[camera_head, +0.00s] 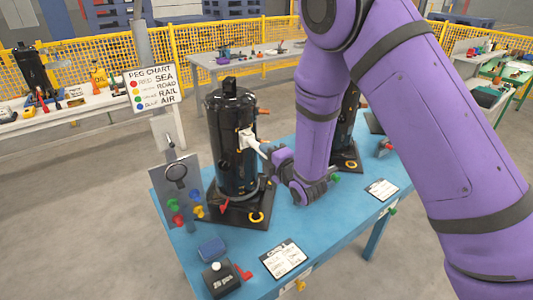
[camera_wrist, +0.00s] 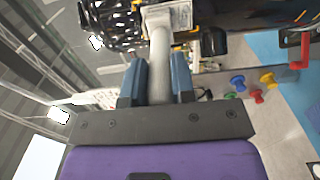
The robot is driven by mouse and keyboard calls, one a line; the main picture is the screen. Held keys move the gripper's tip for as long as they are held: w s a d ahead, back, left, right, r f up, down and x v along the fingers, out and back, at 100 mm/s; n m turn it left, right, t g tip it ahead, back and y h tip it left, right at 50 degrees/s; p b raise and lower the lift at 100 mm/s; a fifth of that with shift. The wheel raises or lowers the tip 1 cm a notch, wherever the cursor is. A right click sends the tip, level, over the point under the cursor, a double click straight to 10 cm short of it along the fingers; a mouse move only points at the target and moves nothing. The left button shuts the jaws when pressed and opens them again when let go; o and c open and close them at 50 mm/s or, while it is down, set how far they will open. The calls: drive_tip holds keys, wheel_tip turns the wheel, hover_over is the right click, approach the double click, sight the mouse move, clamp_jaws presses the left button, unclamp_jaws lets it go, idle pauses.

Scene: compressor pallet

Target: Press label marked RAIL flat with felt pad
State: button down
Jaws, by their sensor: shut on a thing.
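My gripper (camera_wrist: 157,82) is shut on the pale round handle (camera_wrist: 159,62) of what looks like the felt pad, between its two blue fingers. The handle's whitish head (camera_wrist: 170,15) is at the black compressor's side; whether it touches cannot be told. In the head view, my gripper (camera_head: 272,153) is just right of the near black compressor (camera_head: 230,165), at mid height. A white patch (camera_head: 246,138) shows on the compressor there; I cannot tell label from pad head. No RAIL label is readable on it.
A peg chart (camera_head: 153,88) reads SEA, ROAD, RAIL, AIR. The blue table (camera_head: 330,222) holds a panel with coloured pegs (camera_head: 178,205), a blue block (camera_head: 211,249), a black box with a white knob (camera_head: 220,278) and clipboards (camera_head: 284,259). A second compressor (camera_head: 347,130) is partly behind my arm.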

drive_tip(key=shift+w+a, duration=0.2)
drive_tip(key=shift+w, duration=0.05)
idle(0.4)
idle(0.4)
drive_tip(key=shift+v, duration=1.75)
drive_tip(key=shift+w, duration=0.1)
drive_tip(key=shift+w+a+f, duration=0.3)
drive_tip(key=shift+w+f, duration=0.05)
drive_tip(key=shift+w, duration=0.2)
drive_tip(key=shift+w+a+f, duration=0.3)
drive_tip(key=shift+w+f, duration=0.1)
drive_tip(key=shift+w, duration=0.15)
drive_tip(key=shift+w+a, duration=0.2)
drive_tip(key=shift+w, duration=0.15)
drive_tip(key=shift+s, duration=0.1)
drive_tip(key=v, duration=0.3)
drive_tip(key=shift+s+d, duration=0.1)
idle(0.3)
